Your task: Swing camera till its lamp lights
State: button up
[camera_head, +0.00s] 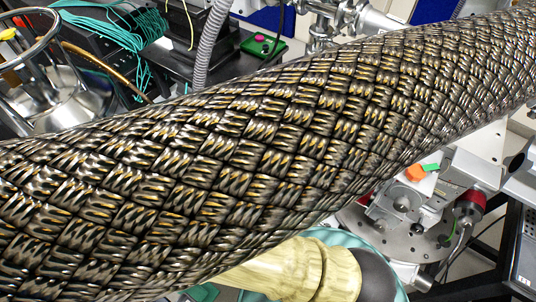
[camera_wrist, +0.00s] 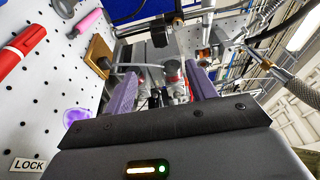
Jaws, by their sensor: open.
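My gripper (camera_wrist: 162,86) shows in the wrist view as two purple fingers, spread apart with nothing clasped between them. Beyond the gap is a small cylinder with a red band (camera_wrist: 172,72), among metal parts. I cannot tell whether it belongs to the camera. In the head view a red-and-metal cylinder (camera_head: 468,206) sits at the right beside a round metal stage (camera_head: 408,238). I cannot tell whether this is the camera either. No lamp on a camera can be made out. The gripper's fingers cannot be made out in the head view.
A thick braided hose (camera_head: 240,150) crosses the head view and hides much behind it. A green box with a pink button (camera_head: 262,44) stands behind. In the wrist view a perforated white board (camera_wrist: 50,90) carries a red marker (camera_wrist: 22,50) and a LOCK label (camera_wrist: 28,164).

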aim_at(270, 153)
jog(key=p+x, duration=0.2)
jog(key=x, duration=1.5)
jog(key=shift+d+p, duration=0.25)
jog(key=shift+p, duration=0.1)
grip_shut()
